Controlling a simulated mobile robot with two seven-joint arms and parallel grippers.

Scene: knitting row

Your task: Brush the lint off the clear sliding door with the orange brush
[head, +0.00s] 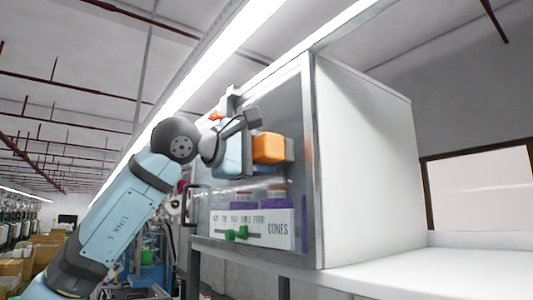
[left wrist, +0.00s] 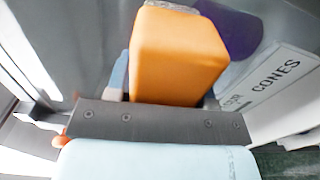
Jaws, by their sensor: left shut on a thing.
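The orange brush (head: 269,148) is a blocky orange piece held by my left gripper (head: 250,142) in front of the cabinet. In the left wrist view the brush (left wrist: 178,55) sticks out beyond the grey jaw plate, with a narrow greyish strip at its far end. I cannot tell whether it touches the clear sliding door (head: 290,105), a grey-framed see-through panel on the cabinet front. No lint can be made out on the door. My right gripper is not in view.
A dark handle (head: 188,205) is at the door's left. A white counter (head: 440,262) runs right of the white cabinet side (head: 365,165).

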